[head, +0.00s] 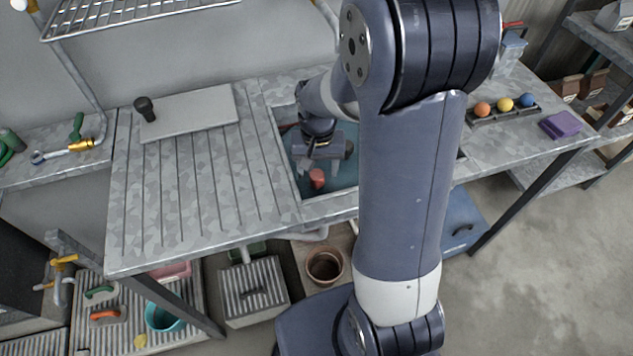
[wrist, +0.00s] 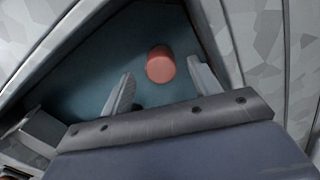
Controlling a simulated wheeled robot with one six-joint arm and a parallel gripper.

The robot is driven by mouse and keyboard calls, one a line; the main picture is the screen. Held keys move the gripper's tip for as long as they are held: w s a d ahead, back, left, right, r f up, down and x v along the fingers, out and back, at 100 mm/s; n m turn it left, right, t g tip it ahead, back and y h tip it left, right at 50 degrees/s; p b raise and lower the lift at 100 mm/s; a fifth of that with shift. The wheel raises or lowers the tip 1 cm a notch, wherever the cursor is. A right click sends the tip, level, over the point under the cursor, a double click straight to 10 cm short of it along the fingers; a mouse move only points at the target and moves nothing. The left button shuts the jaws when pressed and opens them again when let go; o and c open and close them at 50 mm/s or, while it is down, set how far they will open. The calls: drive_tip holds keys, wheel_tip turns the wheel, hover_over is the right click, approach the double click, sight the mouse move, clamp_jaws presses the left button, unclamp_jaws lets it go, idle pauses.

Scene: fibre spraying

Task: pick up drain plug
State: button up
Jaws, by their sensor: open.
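The drain plug (head: 317,177) is a small reddish-orange round piece inside the blue-floored sink (head: 345,172). It also shows in the wrist view (wrist: 160,65), just beyond the fingertips and between their lines, nearer the right finger. My gripper (head: 318,172) reaches down into the sink over the plug. In the wrist view my gripper (wrist: 163,82) has its two fingers spread apart with nothing between them. I cannot tell how far the fingertips are above the plug. My arm hides part of the sink in the head view.
The sink's metal walls stand close around my gripper. A ribbed drainboard (head: 190,200) lies left, with a grey board (head: 190,113) and a dark-handled tool (head: 145,108) on it. At right are a tray of coloured balls (head: 504,107) and a purple block (head: 561,125).

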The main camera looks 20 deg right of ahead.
sight(317, 175)
wheel_tip(317, 175, down, 4)
drive_tip(key=shift+s+a+r, duration=0.1)
drive_tip(key=shift+r, duration=0.05)
drive_tip(key=shift+c, duration=0.6)
drive_tip(key=c, duration=1)
drive_tip(key=shift+r, duration=0.1)
wheel_tip(317, 175, up, 10)
